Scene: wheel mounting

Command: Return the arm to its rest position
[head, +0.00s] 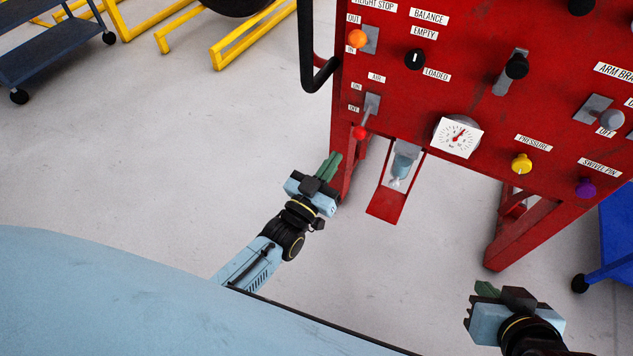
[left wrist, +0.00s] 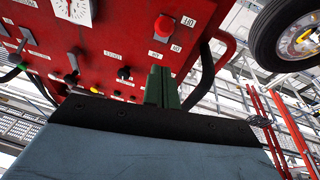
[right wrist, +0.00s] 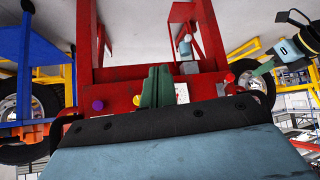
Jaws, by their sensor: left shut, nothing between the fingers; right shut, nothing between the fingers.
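My left gripper (head: 330,166) is in the middle of the head view, in front of the lower left part of the red control panel (head: 425,95). Its green fingers are together and hold nothing; they also show shut in the left wrist view (left wrist: 162,87). My right gripper (head: 486,290) is at the lower right of the head view, below the panel and apart from it. Its green fingers are together and empty in the right wrist view (right wrist: 157,87). My left gripper also shows at the right of that view.
The panel carries a red-tipped air lever (head: 361,132), an orange-tipped lever (head: 357,39), a gauge (head: 458,137) and several knobs. A black bar (head: 308,50) stands at its left edge. A dark cart (head: 50,50) and yellow frames (head: 240,40) are at upper left. The floor at left is clear.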

